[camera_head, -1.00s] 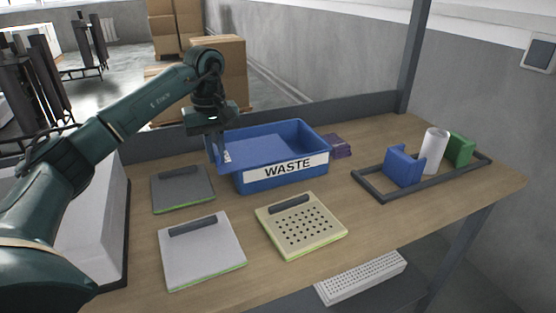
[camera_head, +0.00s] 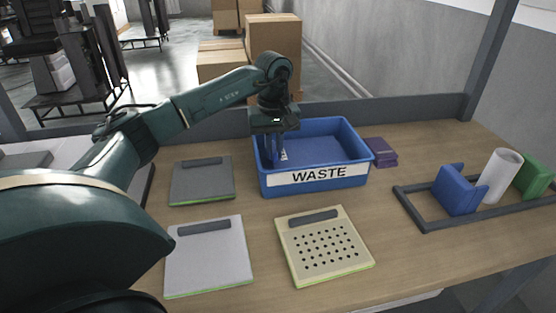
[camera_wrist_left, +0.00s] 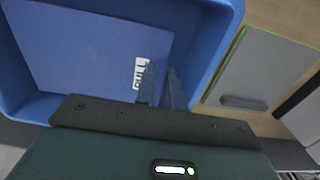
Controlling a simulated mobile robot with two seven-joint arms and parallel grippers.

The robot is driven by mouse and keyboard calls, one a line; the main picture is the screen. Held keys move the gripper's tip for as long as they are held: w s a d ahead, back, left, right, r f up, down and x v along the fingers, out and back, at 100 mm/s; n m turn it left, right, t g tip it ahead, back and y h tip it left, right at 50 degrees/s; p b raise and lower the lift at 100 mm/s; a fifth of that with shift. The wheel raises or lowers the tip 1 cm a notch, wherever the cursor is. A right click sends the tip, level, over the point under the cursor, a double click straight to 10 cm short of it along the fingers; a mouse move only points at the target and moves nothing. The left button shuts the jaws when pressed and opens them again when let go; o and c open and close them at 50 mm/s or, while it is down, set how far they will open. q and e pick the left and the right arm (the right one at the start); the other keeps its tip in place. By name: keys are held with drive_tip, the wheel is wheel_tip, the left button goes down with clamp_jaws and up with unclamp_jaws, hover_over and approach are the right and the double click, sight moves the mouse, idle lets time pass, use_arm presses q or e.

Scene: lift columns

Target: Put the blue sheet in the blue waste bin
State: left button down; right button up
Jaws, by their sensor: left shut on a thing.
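The blue waste bin (camera_head: 318,178) with a white WASTE label stands at the back of the wooden table. The blue sheet (camera_head: 318,150) is inside the bin's walls and looks nearly level. My left gripper (camera_head: 273,153) reaches down inside the bin's left wall. Its fingers (camera_wrist_left: 164,78) are shut on the sheet's edge beside the lettering. I cannot tell whether the sheet touches the bin's floor. My right gripper is not in view.
Dark grey (camera_head: 203,182), light grey (camera_head: 209,262) and perforated beige (camera_head: 322,247) pads lie in front and to the left of the bin. A purple block (camera_head: 381,152) sits right of it. A dark frame (camera_head: 430,222) with blue, white and green things stands farther right.

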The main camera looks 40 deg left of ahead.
sight(275, 161)
use_arm(q)
drive_tip(key=shift+f, duration=1.9)
drive_tip(key=shift+f, duration=0.2)
drive_tip(key=c, duration=1.5)
unclamp_jaws()
wheel_tip(275, 161, up, 12)
drive_tip(key=shift+r, duration=0.25)
